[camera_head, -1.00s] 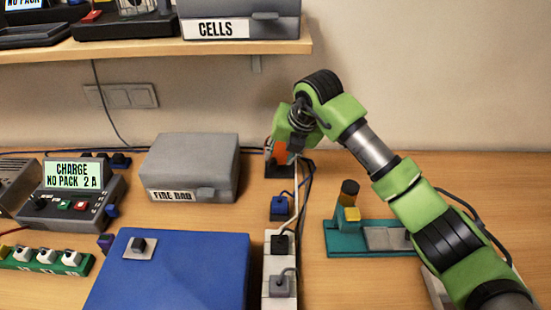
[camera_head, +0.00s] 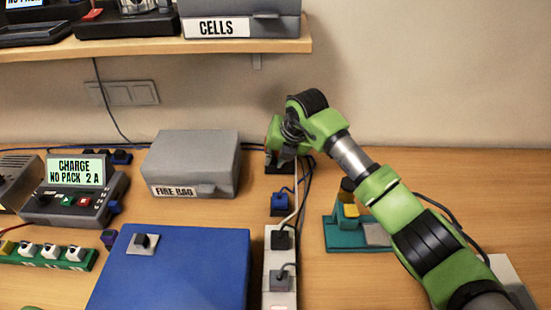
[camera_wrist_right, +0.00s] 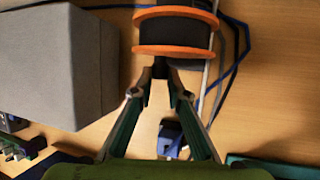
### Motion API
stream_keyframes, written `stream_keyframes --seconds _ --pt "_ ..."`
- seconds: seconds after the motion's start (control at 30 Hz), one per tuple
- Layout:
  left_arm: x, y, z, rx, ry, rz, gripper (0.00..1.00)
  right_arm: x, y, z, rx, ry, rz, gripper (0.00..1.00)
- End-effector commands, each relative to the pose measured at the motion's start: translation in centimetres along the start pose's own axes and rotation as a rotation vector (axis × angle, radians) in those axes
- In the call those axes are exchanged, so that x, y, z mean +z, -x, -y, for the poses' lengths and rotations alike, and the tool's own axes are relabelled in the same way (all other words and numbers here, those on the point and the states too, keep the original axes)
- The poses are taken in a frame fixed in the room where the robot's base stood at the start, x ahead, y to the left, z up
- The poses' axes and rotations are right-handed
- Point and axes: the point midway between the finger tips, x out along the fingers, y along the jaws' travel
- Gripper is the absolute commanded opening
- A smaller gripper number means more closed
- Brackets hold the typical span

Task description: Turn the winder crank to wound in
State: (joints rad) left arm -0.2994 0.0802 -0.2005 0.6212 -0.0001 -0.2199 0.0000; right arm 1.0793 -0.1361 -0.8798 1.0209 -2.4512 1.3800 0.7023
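The winder shows in the right wrist view as a dark drum between orange discs (camera_wrist_right: 176,50) at the top. In the head view my right gripper (camera_head: 284,160) is in front of it at the back of the table and hides most of it. In the wrist view my right gripper (camera_wrist_right: 162,82) points at the winder, its fingertips just below the lower disc. A small gap shows between the fingers, with something dark at the tips. I cannot tell whether that is the crank or whether it is gripped. My left gripper is not in view.
A grey fire bag box (camera_head: 192,160) stands left of the winder, close by in the wrist view (camera_wrist_right: 60,60). A blue plug (camera_head: 280,203), power strip (camera_head: 280,262) and cables lie in front. A teal fixture (camera_head: 340,236) is to the right, a blue case (camera_head: 180,275) front left.

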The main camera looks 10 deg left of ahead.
Motion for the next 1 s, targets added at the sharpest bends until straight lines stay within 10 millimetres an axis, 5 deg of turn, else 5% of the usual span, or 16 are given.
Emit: stream_keyframes --seconds 0.37,1.0 --pt "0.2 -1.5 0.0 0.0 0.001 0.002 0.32 -0.1 -0.2 0.3 0.087 -0.037 0.001 0.0" --pt "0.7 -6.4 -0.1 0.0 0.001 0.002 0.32 0.2 0.3 0.2 0.488 -0.204 0.001 0.0"
